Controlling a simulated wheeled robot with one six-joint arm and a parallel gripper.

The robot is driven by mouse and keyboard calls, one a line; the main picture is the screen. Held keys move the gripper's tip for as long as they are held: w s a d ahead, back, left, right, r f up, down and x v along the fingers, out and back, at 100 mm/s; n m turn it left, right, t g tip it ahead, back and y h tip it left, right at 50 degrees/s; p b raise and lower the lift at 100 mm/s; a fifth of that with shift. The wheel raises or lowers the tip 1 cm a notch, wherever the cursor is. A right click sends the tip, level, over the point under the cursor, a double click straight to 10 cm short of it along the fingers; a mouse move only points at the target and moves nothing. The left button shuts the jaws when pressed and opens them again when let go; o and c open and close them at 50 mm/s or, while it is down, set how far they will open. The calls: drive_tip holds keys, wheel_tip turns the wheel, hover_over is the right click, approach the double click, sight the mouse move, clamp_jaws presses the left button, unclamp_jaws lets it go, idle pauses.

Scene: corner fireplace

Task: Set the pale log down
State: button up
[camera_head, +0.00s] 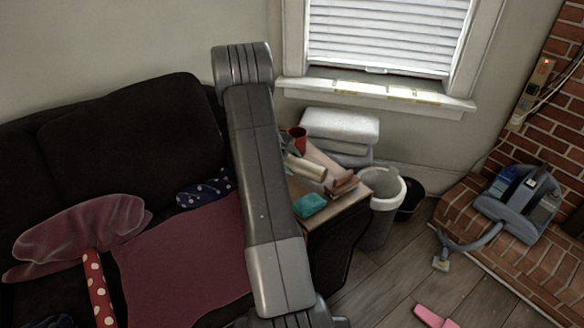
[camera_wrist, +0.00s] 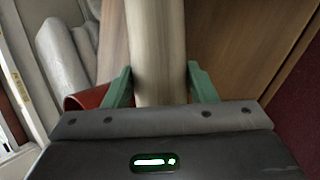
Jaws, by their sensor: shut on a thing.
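The pale log (camera_wrist: 157,45) stands out lengthwise between the two green fingers of my gripper (camera_wrist: 160,85) in the wrist view. The fingers are shut on it, one at each side. In the head view the pale log (camera_head: 308,169) shows beside my arm, over the small wooden side table (camera_head: 333,217). My arm hides most of my gripper there. I cannot tell whether the log touches the table or the things on it.
A red cup (camera_head: 298,138), brown wooden pieces (camera_head: 343,184) and a teal item (camera_head: 310,205) are on the table. White folded cushions (camera_head: 341,125) stand behind. A white bin (camera_head: 383,195) is at right, a dark sofa (camera_head: 140,120) at left.

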drive_tip(key=shift+f, duration=1.05)
drive_tip(key=shift+f+b, duration=0.2)
drive_tip(key=shift+b, duration=0.1)
drive_tip(key=o, duration=1.3)
drive_tip(key=shift+r, duration=0.1)
